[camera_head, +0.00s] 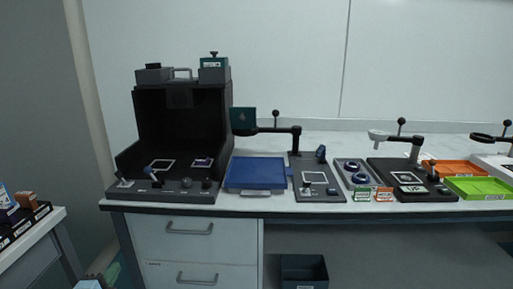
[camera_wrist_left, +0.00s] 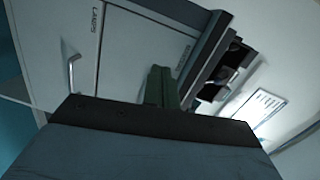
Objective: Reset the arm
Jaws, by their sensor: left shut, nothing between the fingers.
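My left gripper (camera_wrist_left: 160,72) shows in the left wrist view with its fingers together and nothing between them. In the head view only a small part of my left gripper (camera_head: 104,264) shows at the bottom left, low in front of the bench and below its top. Behind the fingers, the wrist view shows a cabinet front with a handle (camera_wrist_left: 72,72) and printed lettering. My right gripper is in neither view.
The bench (camera_head: 250,201) carries a black open-fronted box (camera_head: 183,115), a blue tray (camera_head: 256,174), a black stand plate (camera_head: 316,178), and orange (camera_head: 455,168) and green (camera_head: 480,187) trays. Drawers (camera_head: 190,240) are below. A side table (camera_head: 30,238) stands left.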

